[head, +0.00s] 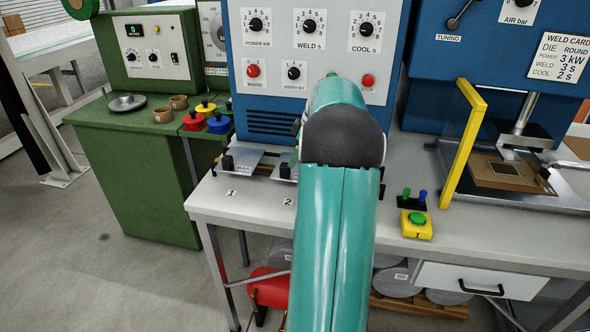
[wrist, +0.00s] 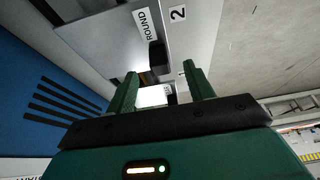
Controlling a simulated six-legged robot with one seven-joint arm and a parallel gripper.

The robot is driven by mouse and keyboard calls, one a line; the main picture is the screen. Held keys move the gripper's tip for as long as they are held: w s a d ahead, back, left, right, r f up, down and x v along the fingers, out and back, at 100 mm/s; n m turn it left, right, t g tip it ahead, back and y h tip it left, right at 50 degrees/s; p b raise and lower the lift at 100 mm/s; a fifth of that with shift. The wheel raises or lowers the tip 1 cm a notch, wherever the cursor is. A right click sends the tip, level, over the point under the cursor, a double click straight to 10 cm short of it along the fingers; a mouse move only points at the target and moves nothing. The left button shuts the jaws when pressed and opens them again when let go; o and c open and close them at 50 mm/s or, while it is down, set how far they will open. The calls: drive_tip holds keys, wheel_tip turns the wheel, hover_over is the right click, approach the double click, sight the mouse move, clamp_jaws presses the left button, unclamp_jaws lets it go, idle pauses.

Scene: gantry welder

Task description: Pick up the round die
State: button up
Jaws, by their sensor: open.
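The round die (wrist: 110,42) is a grey metal plate marked ROUND, with an upright black grip block (wrist: 157,57), beside the label 2. In the head view only the left part of this die (head: 284,172) shows; my teal arm covers the rest. In the wrist view my gripper (wrist: 160,70) is open, with its two green fingers apart. The black block appears between and just beyond the fingertips, closer to the left finger. I cannot tell whether they touch. My gripper is hidden behind my arm in the head view.
The bar die (head: 246,160) lies left of the round die, by label 1. A blue control panel (head: 265,80) rises close behind. A yellow-framed guard (head: 463,145) and a yellow button box (head: 416,225) are to the right. A green bench (head: 130,125) stands left.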

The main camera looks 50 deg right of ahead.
sight(281, 172)
drive_tip(key=x, duration=0.5)
drive_tip(key=shift+w+f, duration=0.25)
drive_tip(key=shift+r, duration=0.1)
clamp_jaws()
